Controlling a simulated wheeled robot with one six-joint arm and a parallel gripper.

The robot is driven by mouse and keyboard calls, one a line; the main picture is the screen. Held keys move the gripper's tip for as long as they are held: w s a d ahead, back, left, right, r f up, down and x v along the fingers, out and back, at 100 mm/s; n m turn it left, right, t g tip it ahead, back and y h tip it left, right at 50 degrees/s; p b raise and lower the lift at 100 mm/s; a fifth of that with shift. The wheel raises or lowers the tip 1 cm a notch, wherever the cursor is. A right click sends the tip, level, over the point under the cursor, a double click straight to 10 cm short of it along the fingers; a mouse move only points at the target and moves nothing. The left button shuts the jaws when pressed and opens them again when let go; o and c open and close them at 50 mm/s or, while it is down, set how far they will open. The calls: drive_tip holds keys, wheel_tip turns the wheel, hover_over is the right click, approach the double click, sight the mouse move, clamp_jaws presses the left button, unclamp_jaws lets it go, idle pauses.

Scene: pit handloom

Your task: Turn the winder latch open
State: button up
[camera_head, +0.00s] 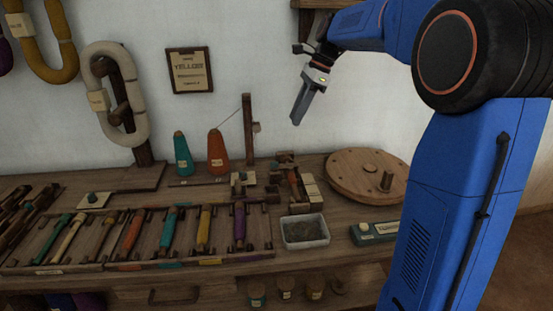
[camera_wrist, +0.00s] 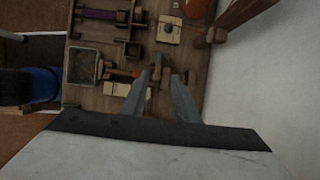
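The winder (camera_head: 291,178) is a small assembly of wooden blocks on the bench, with an orange-wound piece in it. It also shows in the wrist view (camera_wrist: 120,74). I cannot tell for sure which part is the latch; a small upright wooden piece (camera_wrist: 157,68) shows between and beyond my fingertips there. My gripper (camera_head: 296,121) hangs in the air above and behind the winder, pointing down, touching nothing. In the wrist view my gripper (camera_wrist: 156,80) has its two fingers apart with nothing held between them.
A grey-filled tray (camera_head: 304,231) stands in front of the winder, and a round wooden disc (camera_head: 367,175) with a peg lies to its right. A tall post (camera_head: 248,138) and an orange cone (camera_head: 218,153) stand to its left. The wall is close behind.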

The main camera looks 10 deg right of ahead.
drive_tip(key=x, duration=1.7)
drive_tip(key=shift+f, duration=0.2)
clamp_jaws()
